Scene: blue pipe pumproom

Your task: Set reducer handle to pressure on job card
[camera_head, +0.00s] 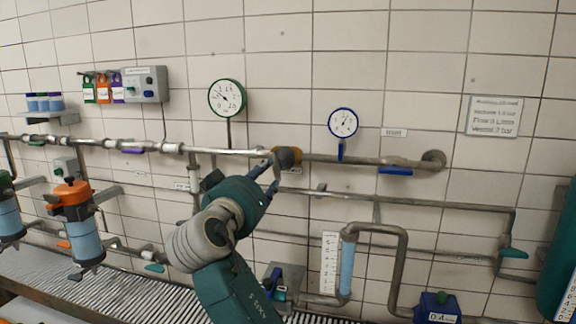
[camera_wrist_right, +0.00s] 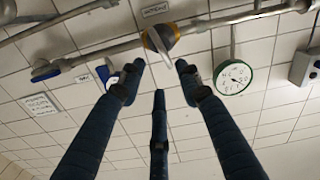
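The reducer handle (camera_head: 289,157), a dark knob with an orange-yellow collar, sits on the upper wall pipe. It also shows in the right wrist view (camera_wrist_right: 161,38), just beyond my fingertips, with a pale, pointed face towards me. My right gripper (camera_head: 271,174) is at the handle's lower left in the head view. In the right wrist view its three dark fingers (camera_wrist_right: 160,72) are spread, with nothing between them. Contact with the handle cannot be told. The job card (camera_head: 494,115) hangs on the right wall; its small print is hard to read. My left gripper is not in view.
A green-rimmed gauge (camera_head: 227,98) and a blue-rimmed gauge (camera_head: 343,122) stand above the pipe on either side of the handle. A blue lever (camera_head: 395,170) is on the pipe at right. Lower pipes and a sight tube (camera_head: 347,268) run below.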

